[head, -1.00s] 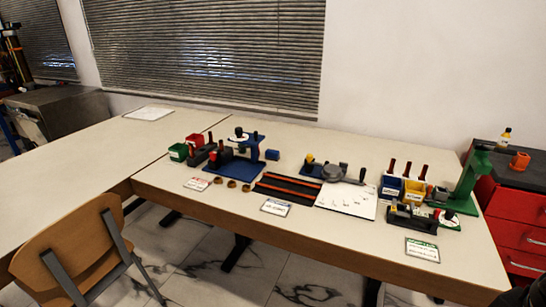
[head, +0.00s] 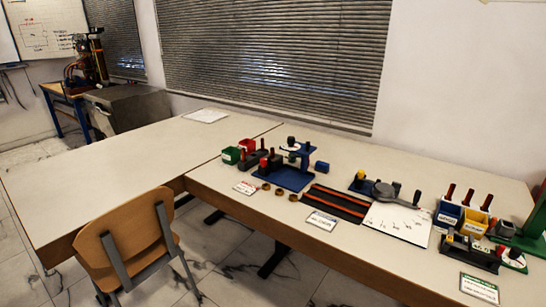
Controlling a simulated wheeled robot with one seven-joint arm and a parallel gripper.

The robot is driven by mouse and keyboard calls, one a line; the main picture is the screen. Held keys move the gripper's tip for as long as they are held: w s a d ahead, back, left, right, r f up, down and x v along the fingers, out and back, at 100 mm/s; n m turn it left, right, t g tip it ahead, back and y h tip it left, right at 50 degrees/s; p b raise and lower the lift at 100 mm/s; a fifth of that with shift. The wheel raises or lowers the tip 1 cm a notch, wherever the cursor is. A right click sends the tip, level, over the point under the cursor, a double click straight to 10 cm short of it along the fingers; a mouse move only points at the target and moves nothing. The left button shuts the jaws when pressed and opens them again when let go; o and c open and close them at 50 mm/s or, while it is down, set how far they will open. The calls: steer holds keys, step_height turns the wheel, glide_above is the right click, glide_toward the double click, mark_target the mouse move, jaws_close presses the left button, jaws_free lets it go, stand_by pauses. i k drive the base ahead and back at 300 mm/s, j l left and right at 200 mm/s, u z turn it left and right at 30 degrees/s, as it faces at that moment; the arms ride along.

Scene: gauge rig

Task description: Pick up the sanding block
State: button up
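I cannot pick out the sanding block for certain at this size. A small blue block (head: 322,168) lies on the right-hand table, just right of the blue gauge stand (head: 290,178). A dark piece with a yellow part (head: 360,179) lies further right, beside a grey round-headed tool (head: 383,190) at the top of a white sheet (head: 400,224). My gripper is not in view.
Two pale tables meet; the left table (head: 110,170) is mostly bare. A wooden chair (head: 125,240) stands before the tables. Red and green bins (head: 232,155), a striped mat (head: 335,203), blue and yellow bins (head: 472,222) and a black rack (head: 470,252) crowd the right table (head: 290,235).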

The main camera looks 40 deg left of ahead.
mark_target(322, 166)
steer(key=i+j+u, duration=0.1)
steer(key=i+j, duration=0.25)
steer(key=j, duration=0.25)
steer(key=i+j+u, duration=0.1)
steer(key=i+j, duration=0.3)
steer(key=j, duration=0.2)
steer(key=i+j+u, duration=0.1)
steer(key=i+j, duration=0.25)
steer(key=j, duration=0.2)
steer(key=i+j+u, duration=0.1)
steer(key=i+j, duration=0.35)
steer(key=j, duration=0.1)
